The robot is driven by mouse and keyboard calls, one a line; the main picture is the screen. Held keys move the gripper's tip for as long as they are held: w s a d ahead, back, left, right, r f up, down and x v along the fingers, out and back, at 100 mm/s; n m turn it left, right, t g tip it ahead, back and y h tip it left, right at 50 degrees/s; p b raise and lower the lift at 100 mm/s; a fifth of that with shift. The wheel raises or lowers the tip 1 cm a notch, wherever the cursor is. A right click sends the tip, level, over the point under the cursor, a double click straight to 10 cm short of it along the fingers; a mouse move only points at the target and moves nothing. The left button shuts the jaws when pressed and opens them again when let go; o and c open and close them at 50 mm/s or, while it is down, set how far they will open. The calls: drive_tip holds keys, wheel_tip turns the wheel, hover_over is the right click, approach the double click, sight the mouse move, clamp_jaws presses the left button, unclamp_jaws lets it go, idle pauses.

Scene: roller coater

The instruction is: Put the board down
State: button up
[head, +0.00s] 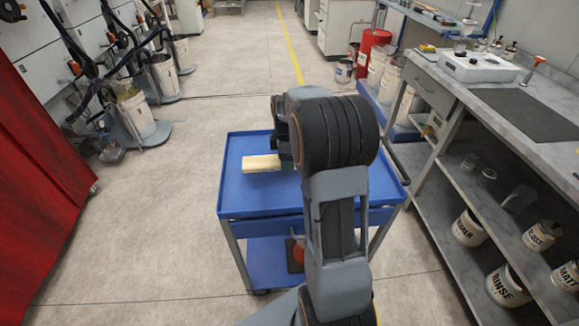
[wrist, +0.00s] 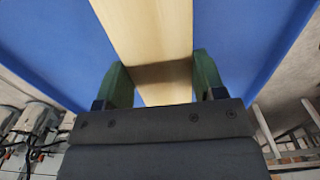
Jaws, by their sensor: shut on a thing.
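The board (head: 261,163) is a pale wooden plank at the blue cart (head: 240,196), over the left part of its top. My gripper (head: 287,158) is shut on one end of it, and my arm hides much of that end. In the wrist view the board (wrist: 150,35) runs away from between the two green fingers of my gripper (wrist: 165,82), with the blue cart top (wrist: 235,40) beneath and on both sides. A darker band lies across the board near the fingers. I cannot tell whether the board touches the cart top.
A grey workbench (head: 460,85) with shelves of labelled buckets stands at the right. A red curtain (head: 40,180) hangs at the left. Buckets with hoses (head: 135,115) stand at the back left. The cart top left of the board is bare, and open floor (head: 150,240) surrounds the cart's left side.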

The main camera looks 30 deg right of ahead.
drive_tip(key=shift+d+f, duration=0.45)
drive_tip(key=shift+f, duration=1.65)
drive_tip(key=shift+f, duration=0.1)
drive_tip(key=o, duration=1)
drive_tip(key=shift+b, duration=0.3)
